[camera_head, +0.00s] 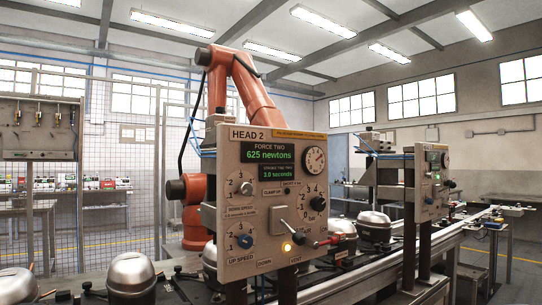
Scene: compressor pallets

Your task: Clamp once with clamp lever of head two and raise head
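The Head 2 panel (262,160) stands upright in the middle of the view, a grey plate with a "HEAD 2" label. Its green displays read "625 newtons" and "3.8 seconds". A lever with a black ball knob (299,239) slants down to the right on the lower panel. An orange light (286,247) glows beside it. A red-handled lever (328,241) juts out at the panel's right edge; I cannot tell which lever is the clamp lever. Labels "DOWN" and "VENT" show along the bottom. Neither of my grippers is in view.
Rounded metal compressors (132,274) stand on the line at lower left, with another (374,227) right of the panel. A second control head (432,180) stands further right. An orange robot arm (254,88) rises behind the panel. A mesh fence (130,170) is at left.

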